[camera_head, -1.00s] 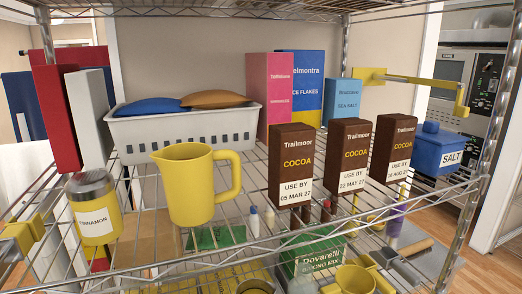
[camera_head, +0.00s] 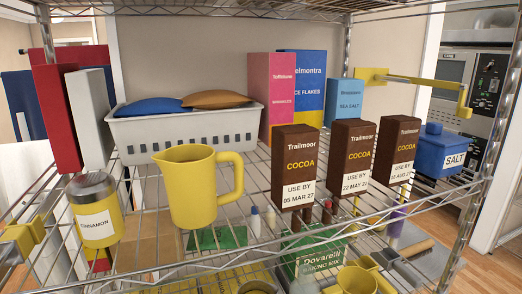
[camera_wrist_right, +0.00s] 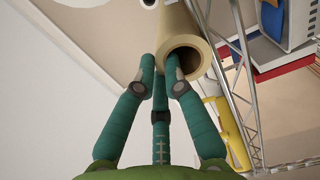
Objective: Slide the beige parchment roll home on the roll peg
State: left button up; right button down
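The beige parchment roll (camera_wrist_right: 196,22) shows at the top of the right wrist view, with its hollow round end facing me. I cannot make out a peg inside it. My right gripper (camera_wrist_right: 161,74) has green fingers drawn close together at the tips. The tips are at the lower left of the roll's end, and one overlaps its rim. I cannot tell whether they touch. The roll is not seen in the head view. A yellow bracket with a bar (camera_head: 420,80) is at the rack's back right, with no roll on it. Neither gripper shows in the head view.
The wire rack holds a yellow pitcher (camera_head: 193,190), several cocoa boxes (camera_head: 295,150), a cinnamon jar (camera_head: 95,205), a white basket (camera_head: 185,131) and a blue salt box (camera_head: 440,148). A rack post (camera_wrist_right: 238,60) stands right of the roll. Left of my fingers looks clear.

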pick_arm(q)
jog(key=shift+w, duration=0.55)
pick_arm(e)
notch_tip(320, 180, up, 4)
jog(key=shift+f, duration=0.25)
dwell(0.3)
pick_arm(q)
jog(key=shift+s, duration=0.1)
